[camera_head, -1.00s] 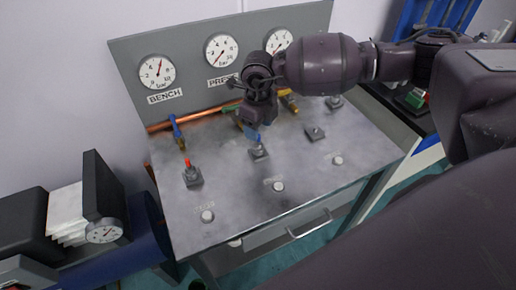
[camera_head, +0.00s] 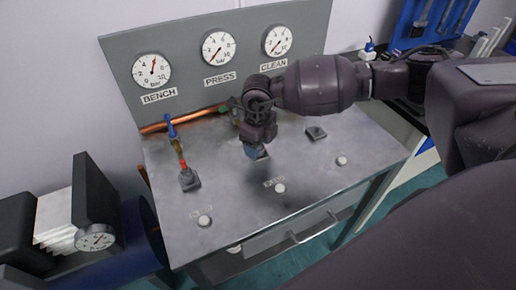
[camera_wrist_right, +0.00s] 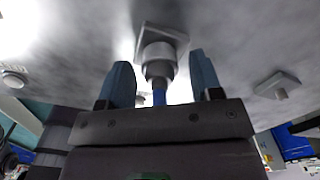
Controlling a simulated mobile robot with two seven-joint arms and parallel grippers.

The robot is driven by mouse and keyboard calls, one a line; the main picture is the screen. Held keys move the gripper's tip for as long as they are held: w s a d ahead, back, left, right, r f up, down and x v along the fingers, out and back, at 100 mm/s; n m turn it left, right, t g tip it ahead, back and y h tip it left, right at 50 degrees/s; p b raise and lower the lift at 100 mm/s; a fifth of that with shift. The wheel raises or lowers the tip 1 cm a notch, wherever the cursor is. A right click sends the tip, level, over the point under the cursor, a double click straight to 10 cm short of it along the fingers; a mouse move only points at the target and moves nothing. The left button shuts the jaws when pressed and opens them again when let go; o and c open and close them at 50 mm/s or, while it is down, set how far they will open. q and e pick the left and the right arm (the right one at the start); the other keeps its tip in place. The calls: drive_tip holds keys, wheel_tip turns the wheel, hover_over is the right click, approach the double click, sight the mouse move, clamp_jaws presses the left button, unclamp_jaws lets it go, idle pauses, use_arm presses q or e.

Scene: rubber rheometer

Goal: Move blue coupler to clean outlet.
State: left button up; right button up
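My right gripper (camera_head: 258,150) is low over the middle outlet on the bench top, with its fingers pointing down. In the right wrist view its two blue-grey fingers (camera_wrist_right: 161,84) are apart, one on each side of a grey outlet fitting (camera_wrist_right: 158,58). A narrow blue piece, apparently the blue coupler (camera_wrist_right: 160,97), shows between the fingers with gaps on both sides. In the head view the gripper mostly hides it. The outlet on the right (camera_head: 316,133), in front of the CLEAN gauge (camera_head: 278,41), is a grey square block, apparently bare. My left gripper is not in view.
A red-topped coupler (camera_head: 184,166) stands on the left outlet, near a blue-handled valve (camera_head: 171,128). The gauge panel (camera_head: 190,100) rises behind. Round white buttons (camera_head: 279,188) line the bench front. My forearm hides the back right.

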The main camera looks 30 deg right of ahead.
drive_tip(key=c, duration=0.8)
drive_tip(key=shift+r+p, duration=0.3)
drive_tip(key=shift+r, duration=0.2)
drive_tip(key=shift+c, duration=1.2)
drive_tip(key=shift+r+p, duration=0.4)
drive_tip(key=shift+r, duration=0.3)
clamp_jaws()
drive_tip(key=shift+r+p, duration=0.4)
drive_tip(key=shift+r, duration=0.3)
drive_tip(key=shift+r+p, duration=0.3)
drive_tip(key=shift+r, duration=0.25)
drive_tip(key=shift+a, duration=0.1)
